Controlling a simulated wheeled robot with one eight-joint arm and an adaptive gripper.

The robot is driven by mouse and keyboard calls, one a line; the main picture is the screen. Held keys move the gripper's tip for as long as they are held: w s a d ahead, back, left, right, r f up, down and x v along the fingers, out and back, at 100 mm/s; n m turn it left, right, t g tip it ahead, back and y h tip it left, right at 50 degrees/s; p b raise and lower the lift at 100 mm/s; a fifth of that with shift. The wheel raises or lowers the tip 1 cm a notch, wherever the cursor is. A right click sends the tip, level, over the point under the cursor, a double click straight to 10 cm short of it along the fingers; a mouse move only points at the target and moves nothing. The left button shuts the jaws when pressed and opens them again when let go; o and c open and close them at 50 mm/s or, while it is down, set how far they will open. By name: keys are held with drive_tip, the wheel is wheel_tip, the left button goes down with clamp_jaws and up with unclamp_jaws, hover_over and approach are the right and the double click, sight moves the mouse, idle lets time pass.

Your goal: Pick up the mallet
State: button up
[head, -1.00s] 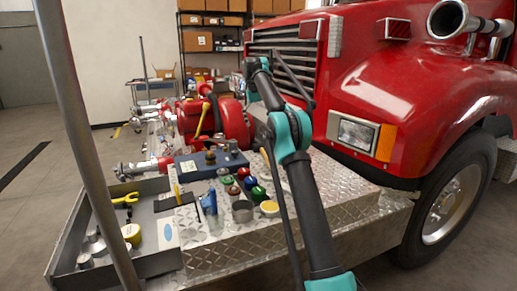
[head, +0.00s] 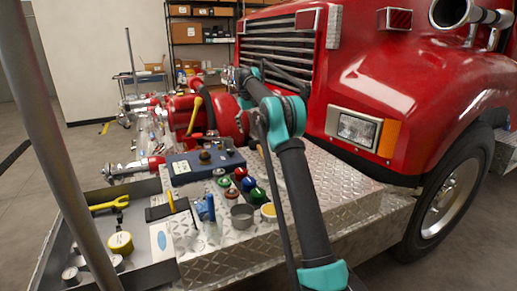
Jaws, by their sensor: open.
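I cannot pick out the mallet for certain. A thin tan piece (head: 261,151), possibly a handle, shows just left of my arm beyond the jars, mostly hidden by the arm. My arm rises from the bottom of the head view across the diamond-plate bumper and bends away at a teal joint. My gripper (head: 238,77) is small at the far end, above and behind the red pump (head: 181,117). It is open, and I see nothing held in it.
A blue box (head: 205,165), several coloured jars (head: 257,195) and a grey cup (head: 242,216) crowd the bumper. A grey tray (head: 151,275) with a yellow wrench (head: 110,204) is at left. The red truck (head: 370,60) stands close at right.

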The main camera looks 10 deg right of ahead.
sight(258, 144)
drive_tip(key=f, duration=0.3)
drive_tip(key=d+f, duration=0.1)
drive_tip(key=f, duration=0.2)
drive_tip(key=d+f, duration=0.1)
drive_tip(key=f, duration=0.2)
drive_tip(key=shift+w+f, duration=0.3)
drive_tip(key=c, duration=1.9)
drive_tip(key=shift+o, duration=0.2)
drive_tip(key=shift+r, duration=0.2)
